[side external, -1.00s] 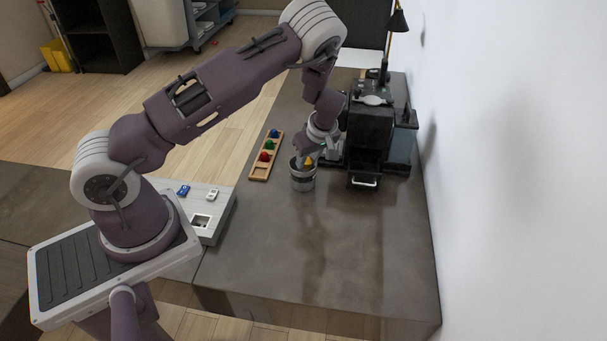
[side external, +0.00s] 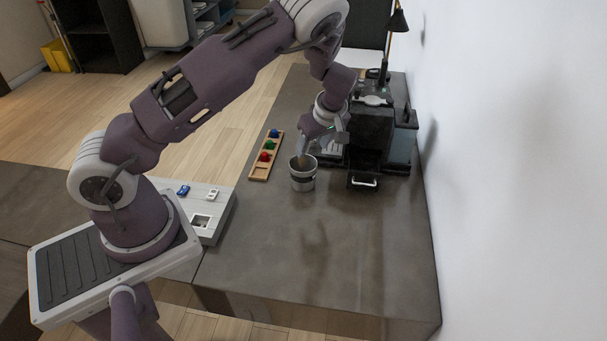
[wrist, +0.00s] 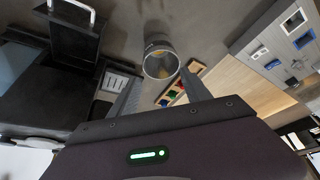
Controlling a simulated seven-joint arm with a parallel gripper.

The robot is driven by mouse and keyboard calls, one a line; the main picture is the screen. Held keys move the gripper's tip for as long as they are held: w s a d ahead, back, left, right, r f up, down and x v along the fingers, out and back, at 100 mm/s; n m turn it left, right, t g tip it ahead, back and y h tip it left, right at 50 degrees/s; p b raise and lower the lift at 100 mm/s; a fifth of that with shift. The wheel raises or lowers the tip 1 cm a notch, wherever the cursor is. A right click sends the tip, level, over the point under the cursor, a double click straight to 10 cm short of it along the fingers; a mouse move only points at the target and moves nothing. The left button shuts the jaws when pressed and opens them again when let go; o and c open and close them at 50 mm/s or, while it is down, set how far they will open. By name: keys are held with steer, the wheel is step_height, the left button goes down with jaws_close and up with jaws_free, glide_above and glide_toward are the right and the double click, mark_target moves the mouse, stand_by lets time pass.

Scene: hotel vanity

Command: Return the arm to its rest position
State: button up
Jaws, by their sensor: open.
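My gripper (side external: 322,142) is open and empty just above and behind the metal cup, clear of its rim. In the wrist view, its two fingers (wrist: 160,92) are spread apart, with the cup beyond them. The silver cup (side external: 303,181) stands upright on the grey counter. In the wrist view, the cup (wrist: 159,61) shows a yellowish patch inside, but what it is cannot be made out clearly. My arm is bent and reaches out over the counter.
A black coffee machine (side external: 372,135) stands right beside my gripper. A wooden rack (side external: 259,172) with blue, green and red pieces lies left of the cup. A grey panel box (side external: 218,208) sits nearer my base. The front counter is clear.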

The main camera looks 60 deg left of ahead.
steer(key=s+d+r+m+t+h, duration=0.1)
steer(key=s+d+r+m+h, duration=0.2)
steer(key=r, duration=0.4)
steer(key=s+d+r+m+t+h, duration=0.1)
steer(key=s+d+r+m, duration=0.1)
steer(key=s+d+r, duration=0.4)
steer(key=s+d+r+m+h, duration=0.2)
steer(key=s+d+r+m, duration=0.15)
steer(key=r, duration=0.55)
steer(key=s+d+r+m+t, duration=0.1)
steer(key=s+m, duration=0.3)
steer(key=s, duration=0.4)
steer(key=s+d+r+m+t+y, duration=0.1)
steer(key=s+r+m+t, duration=0.1)
steer(key=s, duration=0.6)
steer(key=r+m, duration=0.1)
steer(key=m, duration=0.1)
steer(key=shift+d+r+m, duration=0.15)
steer(key=shift+d+m, duration=0.15)
steer(key=shift+m, duration=0.05)
steer(key=shift+c, duration=0.3)
